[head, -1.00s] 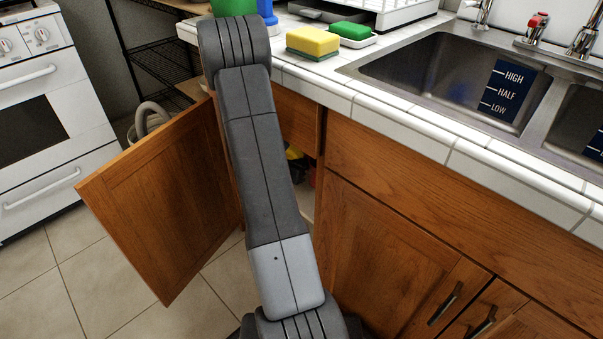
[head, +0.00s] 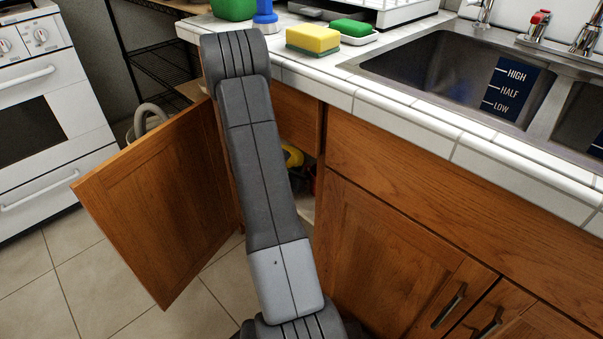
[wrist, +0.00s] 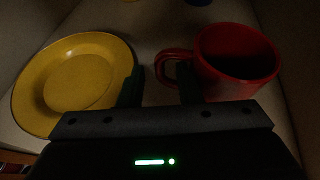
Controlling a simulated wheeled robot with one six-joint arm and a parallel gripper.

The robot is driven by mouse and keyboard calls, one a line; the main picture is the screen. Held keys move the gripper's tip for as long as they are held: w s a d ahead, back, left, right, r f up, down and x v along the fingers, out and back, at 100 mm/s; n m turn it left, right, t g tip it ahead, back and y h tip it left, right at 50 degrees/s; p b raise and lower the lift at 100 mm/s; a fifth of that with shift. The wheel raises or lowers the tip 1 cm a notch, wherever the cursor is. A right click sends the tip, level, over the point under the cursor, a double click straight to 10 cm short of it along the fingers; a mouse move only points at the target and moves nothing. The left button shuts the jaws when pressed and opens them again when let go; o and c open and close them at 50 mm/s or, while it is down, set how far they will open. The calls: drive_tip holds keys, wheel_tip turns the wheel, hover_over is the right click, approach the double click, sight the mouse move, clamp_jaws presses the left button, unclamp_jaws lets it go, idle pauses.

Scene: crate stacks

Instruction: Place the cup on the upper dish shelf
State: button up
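In the wrist view a red cup (wrist: 238,52) stands at the right on a pale surface, its handle (wrist: 170,62) pointing left. My gripper (wrist: 160,82) is open, its two dark fingers apart. The right finger is close to the handle and overlaps it in the picture; I cannot tell whether it touches. The left finger is beside a yellow plate (wrist: 75,82). In the head view my arm hides the gripper and most of the cabinet's inside. I cannot make out an upper dish shelf.
An open wooden cabinet door (head: 160,205) stands left of my arm. A yellow item (head: 292,156) shows inside the cabinet. The counter above holds a yellow-green sponge (head: 313,39), a green sponge (head: 350,27) and the sink (head: 450,75). A white stove (head: 50,110) is far left.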

drive_tip(key=shift+r, duration=0.15)
drive_tip(key=shift+s+a+r+p, duration=0.15)
drive_tip(key=shift+s+a+p, duration=0.1)
drive_tip(key=shift+p, duration=0.05)
drive_tip(key=p+v, duration=0.1)
drive_tip(key=v, duration=1)
drive_tip(key=shift+s+p, duration=0.15)
drive_tip(key=shift+p, duration=0.25)
